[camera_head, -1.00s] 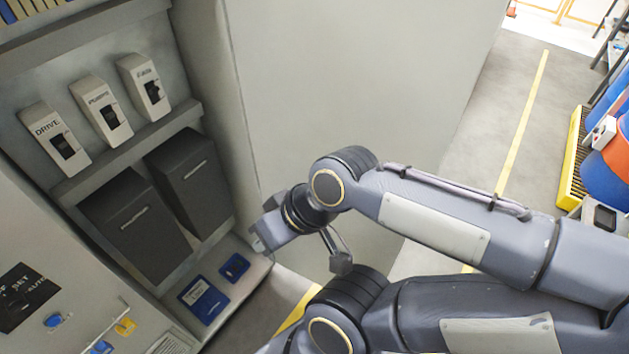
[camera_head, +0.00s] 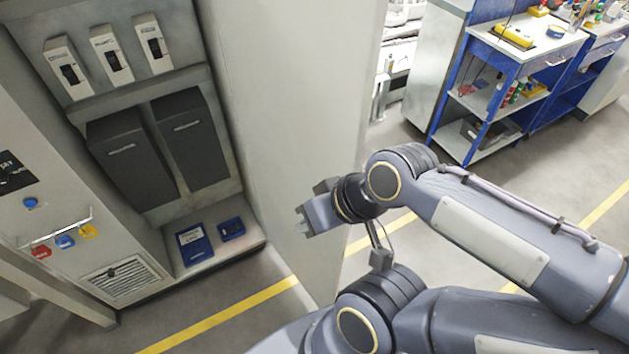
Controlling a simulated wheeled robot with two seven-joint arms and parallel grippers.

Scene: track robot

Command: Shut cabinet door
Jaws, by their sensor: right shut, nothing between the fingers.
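The cabinet (camera_head: 200,85) stands open at the left, its inside showing. Its light grey door (camera_head: 285,90) stands out from the cabinet's right side, seen at a steep angle. My right gripper (camera_head: 304,229) is shut and empty. It points left, overlapping the lower part of the door in the picture; whether it touches the door I cannot tell. My right arm reaches in from the lower right. My left gripper does not show.
Inside the cabinet are switches (camera_head: 110,54), dark boxes (camera_head: 190,140) and blue items (camera_head: 193,245) on the bottom shelf. A blue workbench (camera_head: 480,105) stands at the upper right. Floor with yellow lines (camera_head: 225,315) lies open below and right of the door.

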